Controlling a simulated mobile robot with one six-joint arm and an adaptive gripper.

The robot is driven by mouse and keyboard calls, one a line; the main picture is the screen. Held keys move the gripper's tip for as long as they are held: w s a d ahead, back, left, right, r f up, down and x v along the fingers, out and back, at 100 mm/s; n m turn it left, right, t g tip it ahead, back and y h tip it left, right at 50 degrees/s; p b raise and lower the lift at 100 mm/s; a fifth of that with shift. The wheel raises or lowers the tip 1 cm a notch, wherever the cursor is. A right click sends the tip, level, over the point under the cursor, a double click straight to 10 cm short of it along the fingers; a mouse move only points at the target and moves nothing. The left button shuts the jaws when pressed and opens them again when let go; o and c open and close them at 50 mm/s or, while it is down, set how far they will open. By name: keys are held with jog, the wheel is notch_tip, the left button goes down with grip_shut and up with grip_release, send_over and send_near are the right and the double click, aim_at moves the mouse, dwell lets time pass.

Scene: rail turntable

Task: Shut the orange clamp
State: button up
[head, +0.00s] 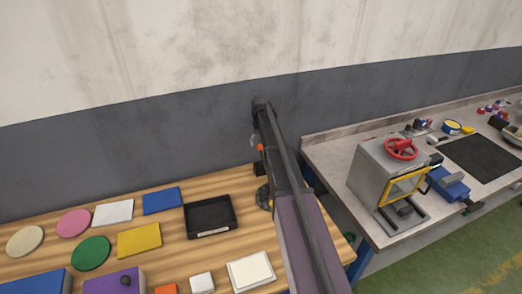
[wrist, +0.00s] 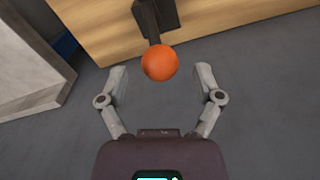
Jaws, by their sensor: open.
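The orange clamp shows in the wrist view as an orange ball knob (wrist: 160,63) on a dark lever (wrist: 162,18) beside the edge of the wooden worktop. My gripper (wrist: 161,72) is open, with one finger on each side of the knob. A gap shows between the knob and each finger. In the head view the small orange knob (head: 260,147) and dark clamp body (head: 258,168) show just left of my arm, near the back edge of the wooden bench. My arm hides part of the clamp there.
The wooden bench (head: 170,225) holds a black tray (head: 209,232), coloured discs and plates, and a purple box (head: 115,281). The grey bench (head: 335,165) at right bears a grey machine with a red handwheel (head: 401,149) and a blue vise (head: 449,187). A wall stands behind.

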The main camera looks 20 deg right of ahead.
jog(key=shift+f+b, duration=0.5)
jog(key=shift+f, duration=0.2)
grip_shut()
